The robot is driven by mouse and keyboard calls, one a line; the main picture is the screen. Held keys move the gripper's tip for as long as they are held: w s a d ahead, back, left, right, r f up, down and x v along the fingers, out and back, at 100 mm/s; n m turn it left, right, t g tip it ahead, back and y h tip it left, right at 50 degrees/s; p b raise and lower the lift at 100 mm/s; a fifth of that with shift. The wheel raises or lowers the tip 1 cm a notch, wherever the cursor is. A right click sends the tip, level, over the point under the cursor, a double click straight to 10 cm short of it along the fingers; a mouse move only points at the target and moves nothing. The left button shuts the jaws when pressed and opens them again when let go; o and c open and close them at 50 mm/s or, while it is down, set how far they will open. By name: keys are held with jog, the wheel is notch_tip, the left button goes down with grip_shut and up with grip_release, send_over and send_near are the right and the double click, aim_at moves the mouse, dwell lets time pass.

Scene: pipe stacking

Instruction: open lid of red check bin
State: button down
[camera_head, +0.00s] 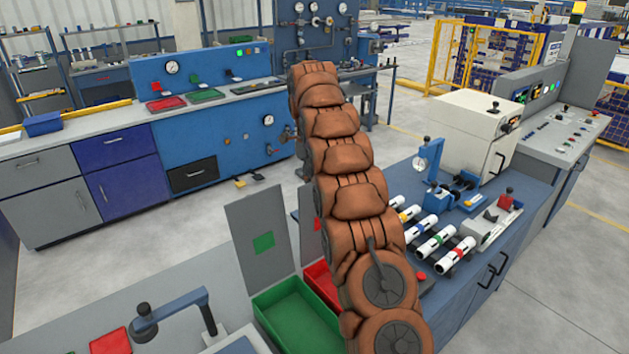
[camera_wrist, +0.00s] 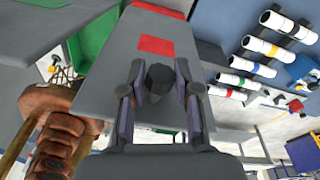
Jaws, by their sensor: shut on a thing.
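The red check bin (camera_head: 322,288) is at the bottom centre of the head view, partly hidden behind my brown arm. Its red inside shows. Its grey lid (camera_head: 306,232) stands raised behind it, mostly covered by my arm. In the wrist view the grey lid (camera_wrist: 118,75) with its red square (camera_wrist: 156,45) fills the middle, and a red part of the bin (camera_wrist: 172,5) shows at the top edge. My gripper (camera_wrist: 160,84) is shut on the dark lid knob (camera_wrist: 160,77), one finger on each side. The gripper is hidden in the head view.
The green bin (camera_head: 300,325) stands to the left, its grey lid (camera_head: 256,235) upright. A lamp-like blue arm fixture (camera_head: 172,314) is further left. To the right are several white pipes with coloured bands (camera_head: 437,241) and a dial gauge (camera_head: 421,164).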

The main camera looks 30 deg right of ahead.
jog(key=shift+f, duration=0.1)
jog(key=c, duration=0.9)
grip_release()
